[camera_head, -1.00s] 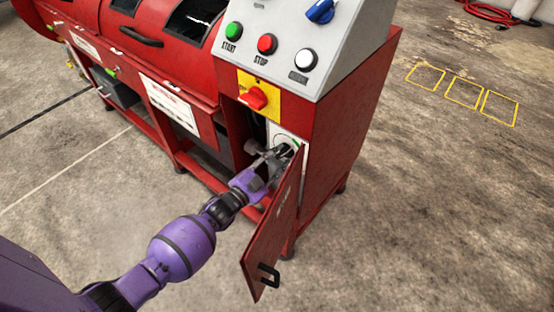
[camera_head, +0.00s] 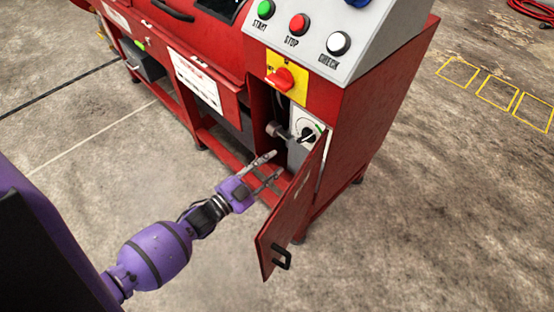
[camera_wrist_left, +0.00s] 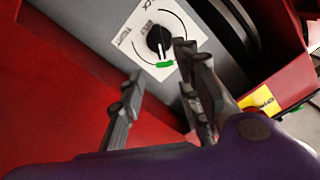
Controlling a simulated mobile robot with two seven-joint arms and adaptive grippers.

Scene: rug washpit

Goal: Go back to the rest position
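My left gripper (camera_head: 268,172) is at the end of the purple arm, in front of the open compartment of the red machine (camera_head: 375,100). Its fingers are apart with nothing between them. In the left wrist view the two fingers of this gripper (camera_wrist_left: 160,100) also stand apart. Beyond them is a black dial knob (camera_wrist_left: 159,40) on a white plate with a green mark. The knob (camera_head: 306,131) also shows inside the compartment in the head view, clear of the fingers. My right gripper is not in view.
The red compartment door (camera_head: 292,210) with a black handle hangs open just right of my left gripper. Above are a red rotary switch (camera_head: 280,79) on a yellow plate and a sloped grey control panel (camera_head: 362,50). The concrete floor in front is clear.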

